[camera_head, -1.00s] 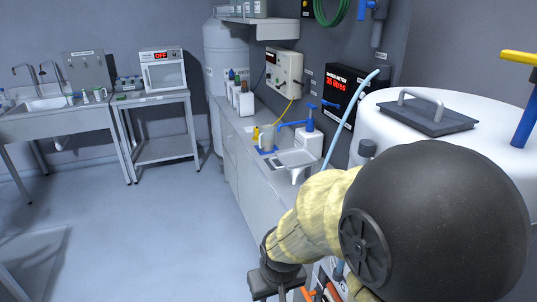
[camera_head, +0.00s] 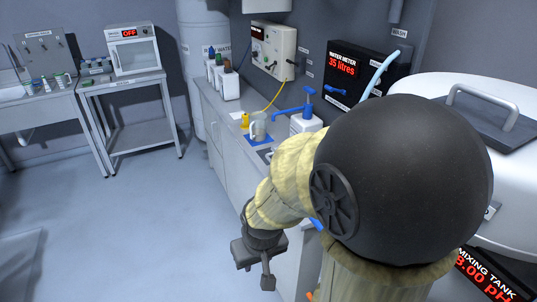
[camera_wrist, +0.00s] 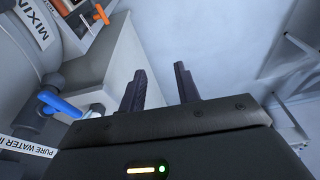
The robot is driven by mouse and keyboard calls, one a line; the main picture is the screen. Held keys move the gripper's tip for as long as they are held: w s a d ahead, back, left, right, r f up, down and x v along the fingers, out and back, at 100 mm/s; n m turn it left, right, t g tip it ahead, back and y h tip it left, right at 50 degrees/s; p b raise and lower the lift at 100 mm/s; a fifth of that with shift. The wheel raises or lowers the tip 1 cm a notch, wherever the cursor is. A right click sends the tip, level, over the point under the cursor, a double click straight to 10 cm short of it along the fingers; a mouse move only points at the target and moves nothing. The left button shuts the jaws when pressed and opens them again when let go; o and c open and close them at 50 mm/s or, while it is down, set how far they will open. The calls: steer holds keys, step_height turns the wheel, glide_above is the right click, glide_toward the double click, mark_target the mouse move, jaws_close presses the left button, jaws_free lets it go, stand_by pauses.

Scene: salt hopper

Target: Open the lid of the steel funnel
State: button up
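I cannot make out a steel funnel with a lid in either view; my arm hides part of the bench and the area below the tank. My gripper (camera_head: 258,268) hangs low at the centre bottom of the head view, over the floor in front of the bench. In the wrist view my gripper (camera_wrist: 160,70) has its two dark fingers apart with nothing between them. A white mixing tank (camera_head: 482,225) stands at the right, partly behind my arm. Its dark square lid (camera_head: 490,122) with a grey bar handle lies flat on top.
A bench (camera_head: 232,150) along the wall holds bottles, a mug (camera_head: 258,127) and a blue-topped pump (camera_head: 307,118). A water meter (camera_head: 350,75) hangs above. A blue-handled valve (camera_wrist: 60,104) and an orange handle (camera_wrist: 101,13) show in the wrist view. The floor at left is clear.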

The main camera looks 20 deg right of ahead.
stand_by(0.3)
steer(key=w+d+f+n+t+h+p, duration=0.1)
steer(key=w+f+t, duration=0.15)
steer(key=w, duration=0.65)
steer(key=w+d+f+n+t+h+p, duration=0.1)
steer(key=w+f+n+t, duration=0.15)
steer(key=w, duration=0.65)
steer(key=w+d+n+t+h+p, duration=0.1)
steer(key=w+d+n+t+h, duration=0.5)
steer(key=h, duration=0.5)
steer(key=shift+w+d+f+n+t, duration=0.15)
steer(key=shift+w+d+n+t, duration=0.15)
steer(key=shift+w+d+n, duration=0.6)
steer(key=shift+w+d+m, duration=0.15)
steer(key=shift+w+m, duration=0.05)
steer(key=shift+m, duration=0.05)
